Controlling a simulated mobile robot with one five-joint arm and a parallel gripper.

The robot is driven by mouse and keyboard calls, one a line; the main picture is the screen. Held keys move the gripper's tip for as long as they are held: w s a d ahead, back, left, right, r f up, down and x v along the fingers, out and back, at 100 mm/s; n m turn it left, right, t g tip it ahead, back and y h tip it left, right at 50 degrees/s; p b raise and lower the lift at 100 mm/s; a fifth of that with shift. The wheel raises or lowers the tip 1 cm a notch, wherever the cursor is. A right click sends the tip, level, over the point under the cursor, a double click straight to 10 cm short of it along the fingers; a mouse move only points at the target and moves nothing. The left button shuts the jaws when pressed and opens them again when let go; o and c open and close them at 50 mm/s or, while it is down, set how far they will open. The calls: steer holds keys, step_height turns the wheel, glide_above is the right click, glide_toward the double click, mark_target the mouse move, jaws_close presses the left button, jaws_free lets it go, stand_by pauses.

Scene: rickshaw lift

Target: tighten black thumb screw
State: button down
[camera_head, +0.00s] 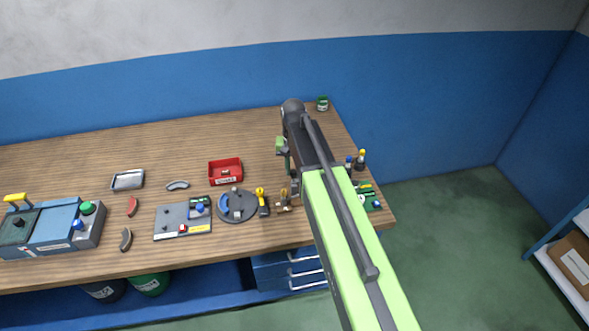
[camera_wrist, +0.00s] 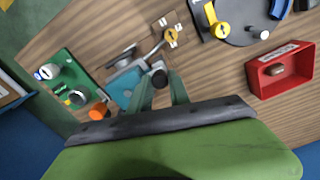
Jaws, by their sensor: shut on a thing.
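The black thumb screw (camera_wrist: 159,77) shows in the wrist view as a small dark round knob. It is at the teal fixture (camera_wrist: 124,86), which has a grey metal part on top. My gripper (camera_wrist: 160,88) is shut on the knob, with one finger on each side. The fingers hide part of the knob and the fixture, so the screw's thread is not visible. In the head view my arm covers the fixture and the knob.
A green board (camera_wrist: 66,88) and an orange-capped item (camera_wrist: 98,110) lie left of my fingers in the wrist view. A brown block with a yellow part (camera_wrist: 171,36) is close by. A red bin (camera_head: 226,170) and a grey round plate (camera_head: 237,206) stand left of my arm.

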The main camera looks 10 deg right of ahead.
mark_target(293, 171)
steer(key=c, duration=1.2)
jaws_free()
steer(key=shift+r, duration=0.15)
step_height(293, 171, up, 17)
steer(key=p, duration=1.7)
